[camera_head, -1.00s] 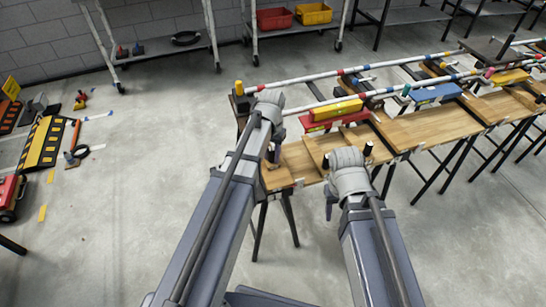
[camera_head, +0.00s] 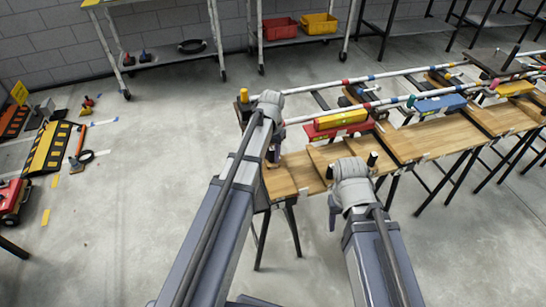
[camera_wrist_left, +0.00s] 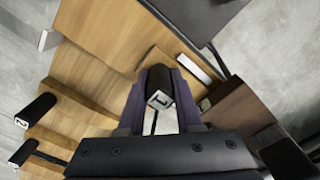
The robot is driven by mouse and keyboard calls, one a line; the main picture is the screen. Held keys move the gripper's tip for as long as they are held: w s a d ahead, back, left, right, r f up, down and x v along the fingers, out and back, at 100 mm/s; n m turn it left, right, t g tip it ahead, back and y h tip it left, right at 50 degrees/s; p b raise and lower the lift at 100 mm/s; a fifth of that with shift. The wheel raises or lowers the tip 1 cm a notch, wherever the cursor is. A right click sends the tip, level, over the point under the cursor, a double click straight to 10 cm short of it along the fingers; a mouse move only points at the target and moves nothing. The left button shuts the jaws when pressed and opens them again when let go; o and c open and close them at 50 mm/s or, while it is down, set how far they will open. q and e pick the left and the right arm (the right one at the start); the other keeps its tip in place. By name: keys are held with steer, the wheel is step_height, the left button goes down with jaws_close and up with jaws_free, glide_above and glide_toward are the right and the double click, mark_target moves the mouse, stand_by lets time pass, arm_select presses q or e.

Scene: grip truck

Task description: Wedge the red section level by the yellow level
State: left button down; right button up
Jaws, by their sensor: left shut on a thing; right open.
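The red section (camera_head: 345,132) sits on the wooden benches, with the yellow level (camera_head: 340,118) lying along its top. My left gripper (camera_head: 272,162) is at the near left end of the bench, left of the red section. In the left wrist view it is shut on a black wedge handle (camera_wrist_left: 160,86), low over the wood. The wedge body is mostly hidden by the fingers. My right gripper (camera_head: 335,215) is open and empty, in front of the bench edge and pointing down. The level's bubble is too small to read.
Two more black handles stand at the left of the wrist view, the upper one (camera_wrist_left: 35,110) on wooden pieces. A blue section (camera_head: 438,104) lies farther right. White pipes (camera_head: 350,82) with coloured bands run behind. The floor at left is clear near my arms.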

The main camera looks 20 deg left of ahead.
arm_select(q)
steer(key=shift+w+a, duration=0.7)
steer(key=shift+w, duration=0.3)
steer(key=shift+w+a, duration=0.65)
steer(key=shift+w, duration=0.35)
steer(key=shift+w+a, duration=0.1)
steer(key=shift+w, duration=0.05)
steer(key=c, duration=0.5)
jaws_free()
steer(key=shift+c, duration=0.6)
steer(key=o, duration=0.3)
steer(key=shift+a, duration=0.1)
